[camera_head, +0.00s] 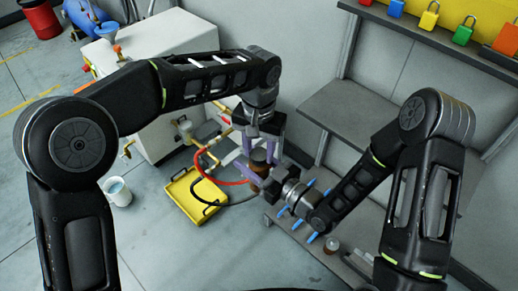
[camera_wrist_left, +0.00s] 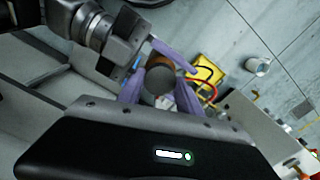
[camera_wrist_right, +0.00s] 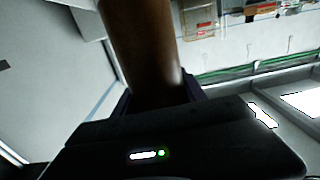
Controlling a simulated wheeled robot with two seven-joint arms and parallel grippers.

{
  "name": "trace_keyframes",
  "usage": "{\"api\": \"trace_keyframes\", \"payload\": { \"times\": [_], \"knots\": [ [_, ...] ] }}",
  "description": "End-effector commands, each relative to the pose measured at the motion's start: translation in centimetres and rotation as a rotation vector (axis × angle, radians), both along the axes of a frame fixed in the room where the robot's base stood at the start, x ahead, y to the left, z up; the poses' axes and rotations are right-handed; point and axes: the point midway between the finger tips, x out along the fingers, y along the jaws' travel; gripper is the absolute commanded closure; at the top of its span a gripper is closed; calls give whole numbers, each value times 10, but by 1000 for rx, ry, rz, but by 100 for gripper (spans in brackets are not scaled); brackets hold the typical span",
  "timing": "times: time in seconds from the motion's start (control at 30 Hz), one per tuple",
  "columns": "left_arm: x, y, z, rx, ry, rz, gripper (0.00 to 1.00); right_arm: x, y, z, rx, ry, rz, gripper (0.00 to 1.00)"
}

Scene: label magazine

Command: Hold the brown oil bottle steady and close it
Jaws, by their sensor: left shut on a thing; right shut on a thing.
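The brown oil bottle (camera_head: 258,167) stands upright between my two grippers. In the right wrist view it shows as a large brown cylinder (camera_wrist_right: 145,45) between the fingers. My left gripper (camera_head: 261,150) reaches down from above with its purple fingers shut on the dark round cap (camera_wrist_left: 160,80) at the bottle's top. My right gripper (camera_head: 262,183) comes in from the right, lower down, and is shut on the bottle's body. The bottle's base and the cap's seating are hidden by the grippers.
A yellow tray (camera_head: 183,200) with a red and a black hose lies to the left, by a white machine (camera_head: 160,45). A white bucket (camera_head: 119,193) stands on the floor. Padlocks (camera_head: 429,16) line a shelf above.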

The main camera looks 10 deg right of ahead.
Motion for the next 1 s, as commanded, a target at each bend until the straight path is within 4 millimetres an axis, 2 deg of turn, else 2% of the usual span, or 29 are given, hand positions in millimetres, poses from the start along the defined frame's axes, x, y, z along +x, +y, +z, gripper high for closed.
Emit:
{"api": "trace_keyframes", "payload": {
  "times": [0.27, 0.3, 0.6, 0.87, 1.0],
  "knots": [
    [0, 0, 0, 0, 0, -3, 100, 0, 0, 0, 0, 0, 0, 100],
    [0, 0, 0, 0, 0, -3, 57, 0, 0, 0, 0, 0, 0, 100],
    [0, 0, 0, 0, 0, -4, 33, 0, 0, 0, 1, -1, 0, 100],
    [0, 0, 1, 0, 0, -4, 33, 0, 0, 0, 1, -1, 0, 100],
    [1, -1, 9, -1, -3, -3, 33, 0, 0, 0, 1, -1, 0, 100]
  ]
}}
